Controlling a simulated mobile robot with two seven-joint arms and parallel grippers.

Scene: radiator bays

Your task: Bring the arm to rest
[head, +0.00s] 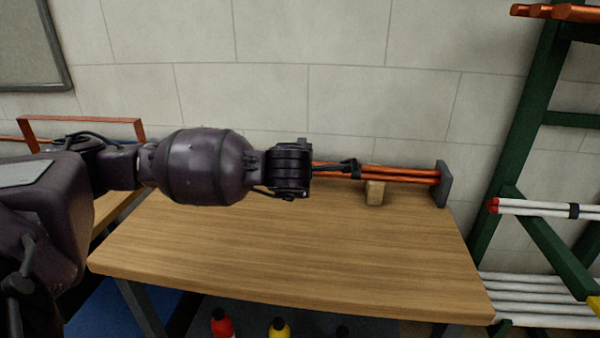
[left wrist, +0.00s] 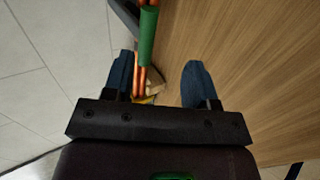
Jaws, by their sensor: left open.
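My left arm comes in from the left over the wooden workbench and ends in front of the copper pipes (head: 405,175) at its back edge. My left gripper (left wrist: 159,78) is open in the left wrist view, its two dark blue fingers apart. The copper pipes, with a green sleeve (left wrist: 148,38), show between the fingers, closer to the left one. I cannot tell whether they touch it. In the head view my arm hides part of the pipes, and the fingers are not clear. My right gripper is in neither view.
The workbench (head: 290,255) is bare in front. A small wooden block (head: 374,192) and a grey end plate (head: 443,184) are by the pipes. A green rack (head: 519,130) with pipes stands right. Red (head: 221,324) and yellow (head: 279,328) bottles are below the front edge.

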